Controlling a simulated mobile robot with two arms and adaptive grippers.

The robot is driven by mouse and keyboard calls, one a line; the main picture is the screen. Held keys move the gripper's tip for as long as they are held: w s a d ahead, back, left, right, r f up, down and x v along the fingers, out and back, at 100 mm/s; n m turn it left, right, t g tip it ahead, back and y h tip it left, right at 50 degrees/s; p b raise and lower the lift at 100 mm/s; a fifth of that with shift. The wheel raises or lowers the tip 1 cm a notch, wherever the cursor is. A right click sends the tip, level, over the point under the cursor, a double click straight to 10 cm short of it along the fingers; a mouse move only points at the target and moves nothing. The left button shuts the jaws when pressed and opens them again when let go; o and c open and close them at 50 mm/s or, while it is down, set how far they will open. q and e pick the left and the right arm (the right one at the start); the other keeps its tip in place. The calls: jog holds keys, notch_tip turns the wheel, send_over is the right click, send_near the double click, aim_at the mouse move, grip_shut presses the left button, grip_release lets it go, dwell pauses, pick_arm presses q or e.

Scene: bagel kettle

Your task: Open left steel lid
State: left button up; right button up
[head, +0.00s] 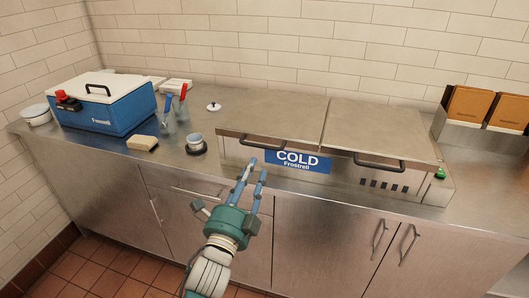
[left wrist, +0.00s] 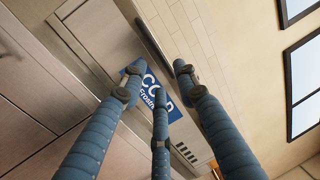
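The left steel lid (head: 272,114) lies closed on the cold unit, with a black bar handle (head: 264,144) along its front edge. The right steel lid (head: 382,127) beside it is also closed. My left gripper (head: 252,172) is in front of the unit, just below and near the left lid's handle, with its blue fingers pointing up. In the left wrist view the fingers (left wrist: 157,80) are spread with nothing between them, and a dark bar, likely the handle (left wrist: 152,42), shows beyond the tips, apart from them. My right gripper is not seen.
The blue COLD Frostrell label (head: 298,160) is on the unit's front. A small cup (head: 195,140), a sponge (head: 142,142), bottles and a blue cooler (head: 115,112) stand left on the counter. Brown binders (head: 468,105) are at the right. Cabinet doors are below.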

aim_at(263, 147)
pick_arm(q)
jog(key=b+x, duration=0.1)
jog(key=x, duration=0.3)
jog(key=b+x, duration=0.1)
jog(key=x, duration=0.4)
jog(key=shift+f+b, duration=0.25)
jog(key=shift+b, duration=0.15)
jog(key=shift+w+d+r, duration=0.2)
jog(key=shift+w, duration=0.35)
grip_shut()
